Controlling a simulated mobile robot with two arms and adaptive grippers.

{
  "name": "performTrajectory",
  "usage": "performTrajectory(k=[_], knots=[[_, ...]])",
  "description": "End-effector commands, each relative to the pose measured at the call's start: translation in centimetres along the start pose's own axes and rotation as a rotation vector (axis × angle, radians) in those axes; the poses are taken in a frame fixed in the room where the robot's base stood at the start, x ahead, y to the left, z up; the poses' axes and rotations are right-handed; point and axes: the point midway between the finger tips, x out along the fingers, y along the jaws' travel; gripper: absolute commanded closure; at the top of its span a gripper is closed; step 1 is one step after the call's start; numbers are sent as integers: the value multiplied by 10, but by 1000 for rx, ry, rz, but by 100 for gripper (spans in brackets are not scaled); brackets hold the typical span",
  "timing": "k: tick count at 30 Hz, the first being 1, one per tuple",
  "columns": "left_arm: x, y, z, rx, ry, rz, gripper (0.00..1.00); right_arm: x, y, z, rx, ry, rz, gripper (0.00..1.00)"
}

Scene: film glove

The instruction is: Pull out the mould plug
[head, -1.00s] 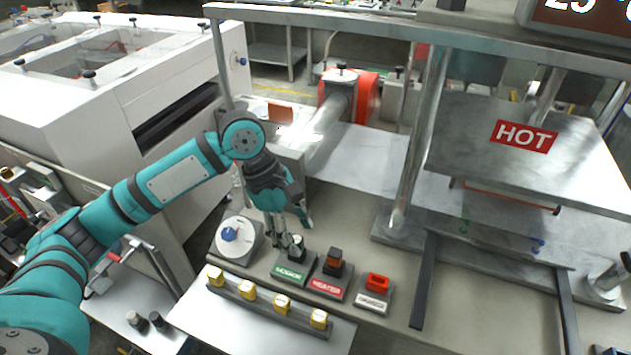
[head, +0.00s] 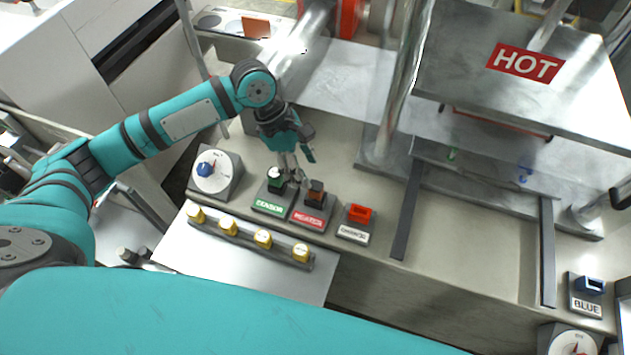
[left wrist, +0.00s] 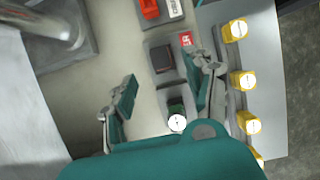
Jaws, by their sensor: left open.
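A row of plugs in labelled blocks stands on the bench. The green-labelled block (head: 272,201) holds a dark plug with a pale top (head: 275,175); its label is too blurred to read surely. My left gripper (head: 292,168) is just above and beside that plug, open and pointing down. In the left wrist view the open fingers (left wrist: 168,78) are spread around the HEATER plug's block (left wrist: 162,57) and the area above the green plug (left wrist: 176,106), partly hidden by my wrist. Nothing is visibly held. My right gripper is not in view.
The HEATER block (head: 312,205) and a block with a red plug (head: 358,214) stand close on the right. A dial (head: 210,171) is left, and a rail of yellow knobs (head: 245,236) is in front. The press plate marked HOT (head: 500,85) is at the right.

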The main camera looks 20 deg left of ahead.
Motion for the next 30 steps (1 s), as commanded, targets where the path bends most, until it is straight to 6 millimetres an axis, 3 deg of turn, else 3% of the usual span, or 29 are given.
performTrajectory(k=[5,12,24,30], knots=[[34,-1,1,0,0,-4,47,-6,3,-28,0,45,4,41],[65,0,0,-1,-1,-1,47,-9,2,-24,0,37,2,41],[74,0,0,1,0,0,47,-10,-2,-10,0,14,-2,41],[74,0,0,1,0,0,70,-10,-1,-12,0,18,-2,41]])
